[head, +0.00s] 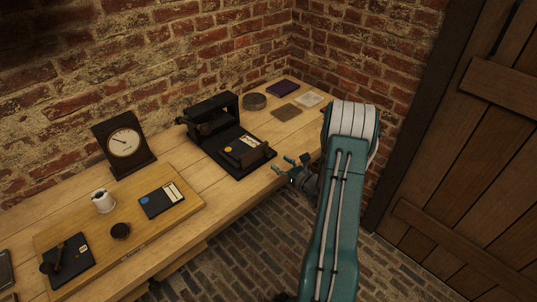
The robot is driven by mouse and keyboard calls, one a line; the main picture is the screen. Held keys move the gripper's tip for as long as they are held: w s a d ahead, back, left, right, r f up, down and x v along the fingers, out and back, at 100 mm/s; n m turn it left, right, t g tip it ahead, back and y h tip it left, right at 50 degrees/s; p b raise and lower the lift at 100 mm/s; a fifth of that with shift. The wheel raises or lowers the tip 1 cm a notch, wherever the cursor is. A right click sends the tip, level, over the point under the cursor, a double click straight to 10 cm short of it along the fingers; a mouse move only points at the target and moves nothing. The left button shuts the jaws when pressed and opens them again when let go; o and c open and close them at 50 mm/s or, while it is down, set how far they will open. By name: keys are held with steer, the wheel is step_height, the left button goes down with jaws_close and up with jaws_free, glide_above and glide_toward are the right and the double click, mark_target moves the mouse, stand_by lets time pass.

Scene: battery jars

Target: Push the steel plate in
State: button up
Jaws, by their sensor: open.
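A black iron press-like frame (213,115) stands towards the back of the wooden bench. A flat dark plate (228,158), which seems to be the steel plate, sticks out from under it towards the bench's front edge. A dark book-like block (249,151) with a pale label lies on the plate. My gripper (291,163) is open and empty, just right of the plate's front end near the bench edge. It appears apart from the plate, but its height over the bench is hard to tell.
A clock-like dial (124,143) stands left of the press. A wooden board (190,218) holds a white pot (103,201), a dark cup (121,231) and dark books. A round tin (254,101) and flat squares (285,112) lie behind right. Brick wall closes the back.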

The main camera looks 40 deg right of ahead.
mark_target(269, 154)
steer(key=w, duration=0.6)
steer(key=shift+a, duration=0.2)
steer(key=shift+w, duration=0.1)
jaws_close()
